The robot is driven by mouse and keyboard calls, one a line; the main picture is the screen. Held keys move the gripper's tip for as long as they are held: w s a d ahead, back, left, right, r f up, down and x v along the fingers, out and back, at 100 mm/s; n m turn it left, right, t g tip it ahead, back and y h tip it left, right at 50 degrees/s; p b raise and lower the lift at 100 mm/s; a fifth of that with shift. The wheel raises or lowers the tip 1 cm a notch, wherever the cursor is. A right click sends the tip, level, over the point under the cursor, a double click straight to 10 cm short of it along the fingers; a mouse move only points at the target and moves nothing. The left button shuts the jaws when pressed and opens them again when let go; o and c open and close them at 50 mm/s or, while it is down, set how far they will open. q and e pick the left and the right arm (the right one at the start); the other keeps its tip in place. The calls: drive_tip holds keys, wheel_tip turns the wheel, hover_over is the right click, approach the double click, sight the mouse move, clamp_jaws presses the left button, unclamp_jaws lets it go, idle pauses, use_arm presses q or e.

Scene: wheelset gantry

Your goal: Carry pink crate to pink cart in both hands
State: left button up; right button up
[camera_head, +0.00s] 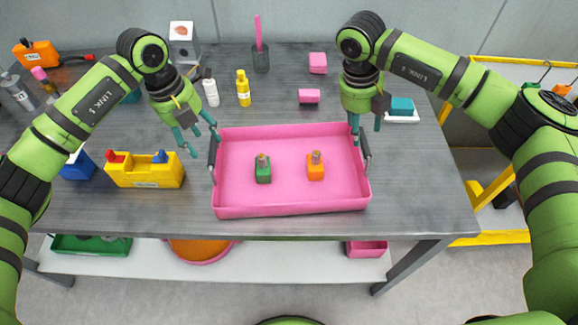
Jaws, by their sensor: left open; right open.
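The pink crate (292,210) is a shallow open tray on the grey table, with a dark handle on its left side (213,153) and another on its right side (365,147). A green block (263,172) and an orange block (315,168) stand inside it, each with a small knob on top. My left gripper (203,143) is open, just left of the crate near the left handle. My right gripper (367,128) is open, above the upper end of the right handle. I cannot tell whether either touches the crate. No pink cart is recognisable in view.
A yellow bin (146,176) stands left of the crate. Bottles, a dark cup (261,58) and pink blocks (309,96) are behind it. A teal block on a white dish (401,108) lies right. A yellow frame (490,195) stands beyond the table's right edge. A shelf (300,262) runs below.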

sight(210, 149)
use_arm(q)
drive_tip(key=f, duration=0.2)
drive_tip(key=d+f, duration=0.1)
drive_tip(key=f, duration=0.2)
drive_tip(key=shift+d+f, duration=0.1)
drive_tip(key=shift+f, duration=0.25)
use_arm(e)
drive_tip(key=f, duration=0.2)
drive_tip(key=d+f, duration=0.1)
drive_tip(key=f, duration=0.2)
drive_tip(key=shift+f, duration=0.35)
use_arm(q)
clamp_jaws()
use_arm(e)
clamp_jaws()
use_arm(q)
drive_tip(key=shift+r, duration=0.1)
use_arm(e)
drive_tip(key=shift+r, duration=0.1)
